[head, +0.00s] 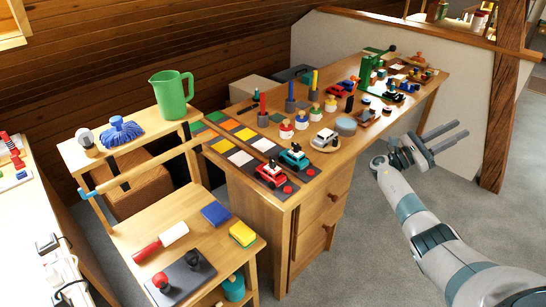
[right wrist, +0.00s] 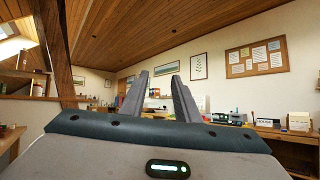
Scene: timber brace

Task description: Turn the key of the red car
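A red car (head: 271,175) stands at the near end of the long wooden table, on a dark strip beside a teal car (head: 294,159). A small dark piece sticks up from its top; I cannot tell whether it is the key. Another red toy vehicle (head: 346,87) stands farther back on the table. My right gripper (head: 463,128) is over the grey floor, right of the table and apart from it. Its two fingers are spread with nothing between them, as the right wrist view (right wrist: 160,77) also shows. My left gripper is not in view.
A white car (head: 323,138), coloured tiles (head: 226,125), pegs and a green press-like frame (head: 368,68) crowd the wooden table (head: 345,160). A stepped wooden stand with a green jug (head: 171,95) is at left. A timber post (head: 503,95) rises behind my right gripper.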

